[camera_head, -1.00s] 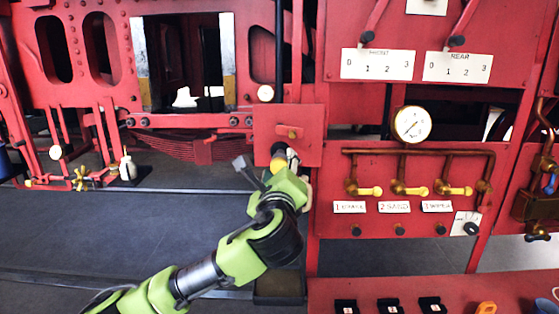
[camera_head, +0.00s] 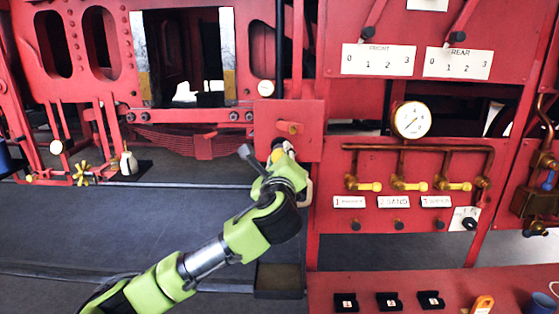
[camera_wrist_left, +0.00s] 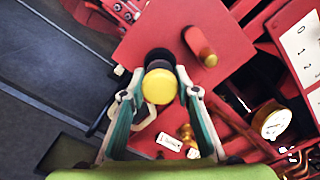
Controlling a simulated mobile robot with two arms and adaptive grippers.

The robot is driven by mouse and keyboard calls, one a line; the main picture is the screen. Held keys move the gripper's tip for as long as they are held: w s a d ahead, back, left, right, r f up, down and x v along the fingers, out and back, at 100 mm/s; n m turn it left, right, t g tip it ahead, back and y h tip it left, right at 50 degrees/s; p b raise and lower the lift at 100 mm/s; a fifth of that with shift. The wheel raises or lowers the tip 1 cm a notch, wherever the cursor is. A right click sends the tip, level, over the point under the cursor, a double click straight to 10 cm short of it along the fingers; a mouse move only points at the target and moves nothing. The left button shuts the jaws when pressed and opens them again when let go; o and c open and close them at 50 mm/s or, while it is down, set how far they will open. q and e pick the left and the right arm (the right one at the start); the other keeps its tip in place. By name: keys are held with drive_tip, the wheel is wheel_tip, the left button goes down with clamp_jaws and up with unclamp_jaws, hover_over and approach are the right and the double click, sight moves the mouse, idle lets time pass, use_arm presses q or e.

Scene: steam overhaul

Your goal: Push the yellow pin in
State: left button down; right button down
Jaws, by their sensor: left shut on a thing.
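The yellow pin (camera_wrist_left: 159,87) shows its round yellow head between the fingers of my left gripper (camera_wrist_left: 157,95) in the wrist view. Dark round parts lie directly behind the head, against a red plate (camera_wrist_left: 150,35). My left gripper is shut on the pin. In the head view, a bit of the yellow pin (camera_head: 277,154) shows at the tip of my left gripper (camera_head: 281,158), by the lower edge of the red plate (camera_head: 268,116). The fingers and wrist hide most of it there, and I cannot tell how deep it sits. My right gripper is not in view.
A brass-tipped peg (camera_head: 289,127) sticks out of the plate just above the pin. To the right are a gauge (camera_head: 410,121) and several yellow-handled valves (camera_head: 362,186). A red bench (camera_head: 390,286) lies at lower right. The floor at left is mostly open.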

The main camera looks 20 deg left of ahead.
use_arm(q)
drive_tip(key=shift+x, duration=0.95)
drive_tip(key=shift+s+r, duration=0.1)
drive_tip(key=shift+r, duration=0.05)
drive_tip(key=c, duration=1.8)
unclamp_jaws()
drive_tip(key=shift+o, duration=1.4)
drive_tip(key=shift+w, duration=0.25)
drive_tip(key=shift+s, duration=0.15)
drive_tip(key=v, duration=1.1)
drive_tip(key=shift+s, duration=0.35)
drive_tip(key=shift+d, duration=0.1)
